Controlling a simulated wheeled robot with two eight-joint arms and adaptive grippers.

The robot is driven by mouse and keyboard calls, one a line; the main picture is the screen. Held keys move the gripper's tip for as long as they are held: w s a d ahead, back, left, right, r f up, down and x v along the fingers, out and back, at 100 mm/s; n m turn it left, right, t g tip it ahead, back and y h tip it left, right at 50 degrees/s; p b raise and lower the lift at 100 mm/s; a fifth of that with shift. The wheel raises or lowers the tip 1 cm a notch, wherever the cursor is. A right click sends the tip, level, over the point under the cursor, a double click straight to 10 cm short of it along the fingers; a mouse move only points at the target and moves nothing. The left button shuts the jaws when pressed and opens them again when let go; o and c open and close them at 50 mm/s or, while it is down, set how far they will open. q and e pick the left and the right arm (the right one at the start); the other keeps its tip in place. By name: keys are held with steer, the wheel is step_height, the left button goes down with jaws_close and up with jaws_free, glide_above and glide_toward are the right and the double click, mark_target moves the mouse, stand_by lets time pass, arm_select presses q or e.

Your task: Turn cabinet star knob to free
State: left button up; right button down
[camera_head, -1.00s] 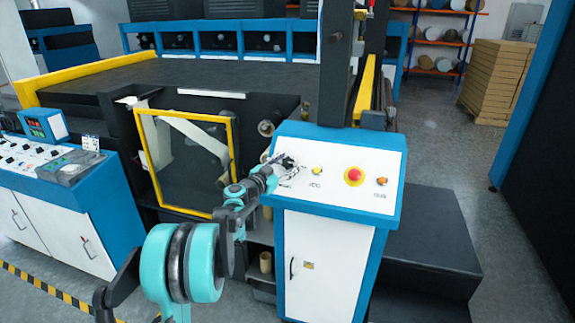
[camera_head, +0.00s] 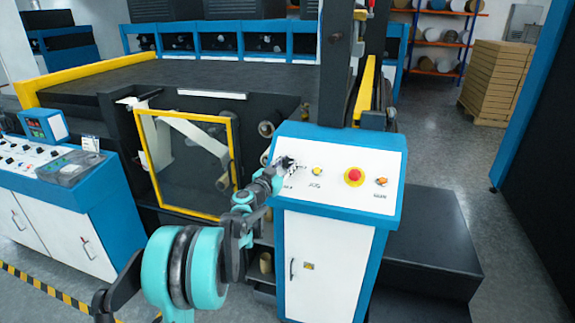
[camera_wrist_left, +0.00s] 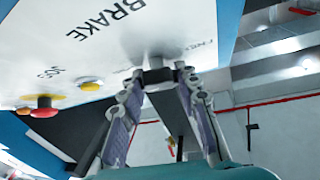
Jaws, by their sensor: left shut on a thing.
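The cabinet is the white and blue console (camera_head: 328,260) with a sloped white panel on top. The star knob (camera_wrist_left: 156,64) is small and dark, at the panel's left end in the head view, mostly hidden there by my gripper. My left gripper (camera_head: 287,163) reaches it from the left. In the left wrist view the gripper (camera_wrist_left: 160,76) has its fingertips closed around the knob, one on each side. The word BRAKE (camera_wrist_left: 105,20) is printed to one side of the knob and a smaller label (camera_wrist_left: 200,45), hard to read, to the other. The knob's exact angle is unclear. My right gripper is not in view.
A red button (camera_head: 354,175), a yellow button (camera_head: 317,171) and an orange button (camera_head: 381,181) share the panel. A yellow-framed guard (camera_head: 233,165) stands left of the cabinet. A black block (camera_head: 430,240) is at its right.

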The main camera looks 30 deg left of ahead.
arm_select(q)
steer(key=shift+n+y, duration=2.1)
steer(key=shift+n, duration=0.4)
steer(key=shift+n+g+y, duration=0.4)
steer(key=shift+n+y, duration=0.2)
steer(key=shift+n, duration=0.2)
steer(key=o, duration=1.2)
steer(key=v, duration=1.2)
